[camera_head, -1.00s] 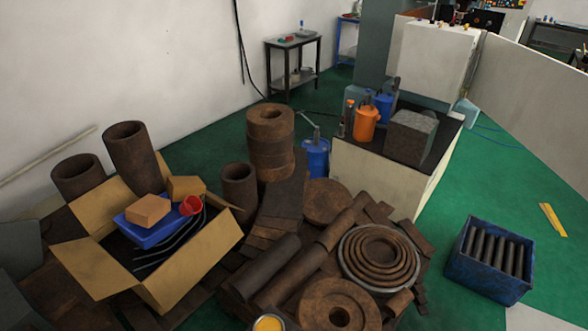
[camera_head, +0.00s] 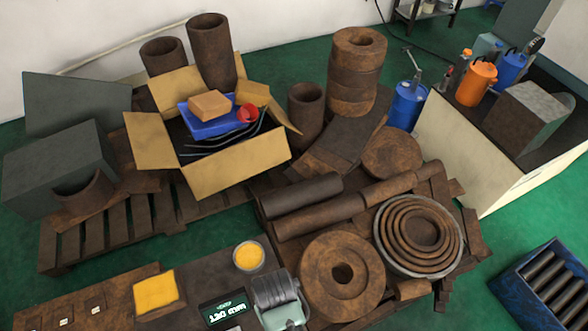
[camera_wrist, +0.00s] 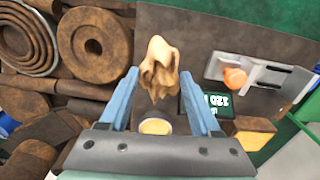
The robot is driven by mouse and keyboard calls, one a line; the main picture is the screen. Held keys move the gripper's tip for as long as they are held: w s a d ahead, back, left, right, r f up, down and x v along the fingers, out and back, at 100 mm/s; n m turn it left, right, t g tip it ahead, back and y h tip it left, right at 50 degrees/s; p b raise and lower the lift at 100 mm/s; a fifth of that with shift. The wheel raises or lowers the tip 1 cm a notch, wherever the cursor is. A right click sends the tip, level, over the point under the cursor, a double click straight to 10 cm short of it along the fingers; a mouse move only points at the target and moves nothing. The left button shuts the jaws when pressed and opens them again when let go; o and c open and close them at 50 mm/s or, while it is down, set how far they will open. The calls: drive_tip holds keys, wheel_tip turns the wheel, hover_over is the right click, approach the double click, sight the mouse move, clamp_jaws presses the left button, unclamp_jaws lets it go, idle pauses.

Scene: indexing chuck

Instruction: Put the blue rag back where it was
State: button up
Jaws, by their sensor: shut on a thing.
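In the wrist view my gripper (camera_wrist: 158,92) has its two blue fingers on either side of a crumpled tan cloth (camera_wrist: 160,68). It is shut on this cloth, which hangs in folds between the fingers. The cloth looks tan, not blue; I see no blue rag in either current view. A tin with yellow contents (camera_wrist: 155,127) shows beyond the cloth, between the fingers. The tin also shows in the head view (camera_head: 248,257), on the dark bench top (camera_head: 195,281). The fingers and cloth cannot be made out in the head view.
A yellow block (camera_head: 156,291) and a dark lettered sign (camera_head: 224,308) are on the bench. A rusty disc (camera_head: 318,286) and nested rings (camera_head: 389,236) lie at right. An open cardboard box (camera_head: 230,180) holds a blue tray (camera_head: 207,128). A grey fixture with an orange knob (camera_wrist: 235,78) is near.

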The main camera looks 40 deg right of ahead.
wheel_tip(320, 180, down, 5)
drive_tip(key=shift+a+r, duration=0.1)
drive_tip(key=shift+f+b, duration=0.35)
drive_tip(key=shift+f, duration=1.75)
drive_tip(key=shift+f, duration=0.2)
drive_tip(key=o, duration=1.2)
drive_tip(key=shift+r, duration=0.15)
